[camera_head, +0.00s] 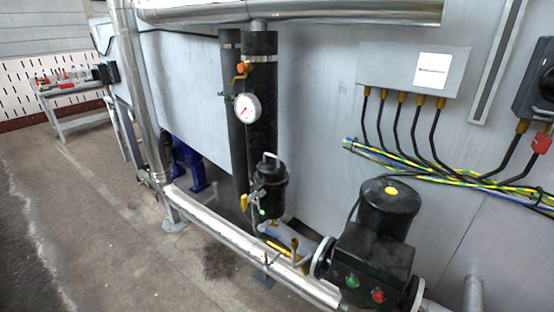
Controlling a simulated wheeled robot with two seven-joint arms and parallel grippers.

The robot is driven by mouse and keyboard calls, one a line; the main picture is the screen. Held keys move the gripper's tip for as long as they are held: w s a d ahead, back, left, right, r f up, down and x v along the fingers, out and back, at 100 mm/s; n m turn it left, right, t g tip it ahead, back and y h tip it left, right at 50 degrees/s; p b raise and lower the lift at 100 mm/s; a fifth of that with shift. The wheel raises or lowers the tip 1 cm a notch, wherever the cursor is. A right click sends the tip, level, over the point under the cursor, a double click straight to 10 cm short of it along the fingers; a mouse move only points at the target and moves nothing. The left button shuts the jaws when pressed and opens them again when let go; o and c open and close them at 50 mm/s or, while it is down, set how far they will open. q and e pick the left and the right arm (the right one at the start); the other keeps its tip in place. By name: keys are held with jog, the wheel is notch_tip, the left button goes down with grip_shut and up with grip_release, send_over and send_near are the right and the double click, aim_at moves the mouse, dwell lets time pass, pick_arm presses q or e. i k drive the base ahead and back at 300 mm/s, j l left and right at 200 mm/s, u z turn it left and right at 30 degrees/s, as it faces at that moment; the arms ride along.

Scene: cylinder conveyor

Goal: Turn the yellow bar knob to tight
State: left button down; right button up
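Several yellow parts show on the pipework, and I cannot tell for certain which is the bar knob. A small upright yellow handle (244,203) sits left of the black filter housing (271,190). A yellow bar-like part (280,247) lies by the silver pipe below it, with a short upright yellow piece (295,246) at its right. A brass-yellow valve with an orange cap (242,70) is higher up on the black pipe, above the gauge. How tight any of them is cannot be seen. Neither of my grippers is in view.
A silver pipe (225,226) runs low across the front. A black motor unit (375,245) with green and red buttons stands at right. A round white gauge (248,108) sticks out from the black pipe (262,135). The floor at left is mostly clear; a bench (75,90) stands far back.

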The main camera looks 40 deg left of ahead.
aim_at(245, 200)
jog(key=u, duration=1.45)
